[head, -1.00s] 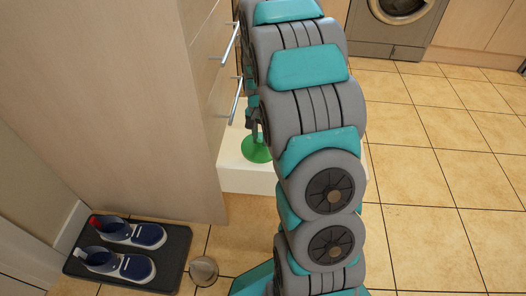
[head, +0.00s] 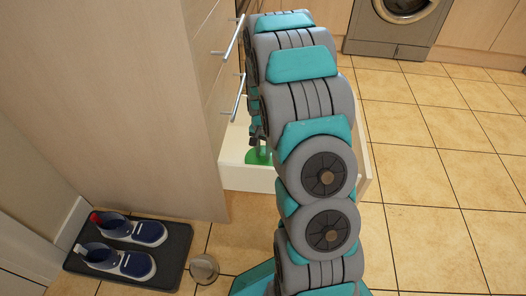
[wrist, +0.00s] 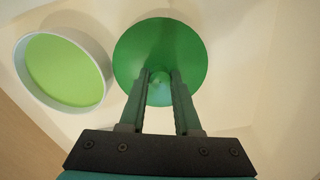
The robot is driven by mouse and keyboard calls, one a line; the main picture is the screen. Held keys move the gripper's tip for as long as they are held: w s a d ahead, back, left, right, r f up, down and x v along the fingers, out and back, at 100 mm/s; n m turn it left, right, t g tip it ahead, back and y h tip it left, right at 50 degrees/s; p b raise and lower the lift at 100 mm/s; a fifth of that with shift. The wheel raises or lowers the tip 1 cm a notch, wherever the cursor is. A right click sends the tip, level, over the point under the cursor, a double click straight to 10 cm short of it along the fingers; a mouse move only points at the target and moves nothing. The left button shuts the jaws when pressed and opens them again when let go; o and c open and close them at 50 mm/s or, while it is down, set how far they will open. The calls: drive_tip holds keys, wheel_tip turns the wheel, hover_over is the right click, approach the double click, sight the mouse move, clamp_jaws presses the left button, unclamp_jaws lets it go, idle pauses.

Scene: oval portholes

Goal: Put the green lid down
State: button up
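The green lid (head: 256,158) is a round disc with a small knob. In the head view it is down inside the open white drawer, its lower part hidden behind the drawer's front wall. My gripper (head: 260,138) is partly hidden by my arm in the head view. Whether the lid touches the drawer floor I cannot tell.
The open drawer (head: 235,176) has pale walls. In the wrist view a round container (wrist: 106,88) with a grey-white rim and light green inside is left of the lid. Shoes on a dark tray (head: 176,258) and a small metal bowl (head: 204,268) are on the floor.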

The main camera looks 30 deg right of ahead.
sight(263, 153)
drive_tip(key=o, duration=0.4)
drive_tip(key=shift+c, duration=0.2)
drive_tip(key=shift+r, duration=0.15)
wheel_tip(263, 153, up, 12)
drive_tip(key=p, duration=0.1)
drive_tip(key=s+a+r+n, duration=0.3)
drive_tip(key=s+a+r, duration=0.2)
drive_tip(key=s, duration=0.3)
drive_tip(key=s+a+r+n, duration=0.3)
drive_tip(key=s+a+r, duration=0.25)
drive_tip(key=s, duration=0.35)
drive_tip(key=s+a+n+g, duration=0.1)
drive_tip(key=s+a+n, duration=0.1)
drive_tip(key=s, duration=0.6)
drive_tip(key=s+a+r+n, duration=0.1)
drive_tip(key=s+a+n, duration=0.1)
drive_tip(key=s, duration=0.6)
drive_tip(key=shift+a+r+g, duration=0.3)
drive_tip(key=shift+a+g, duration=0.05)
drive_tip(key=shift+g, duration=0.05)
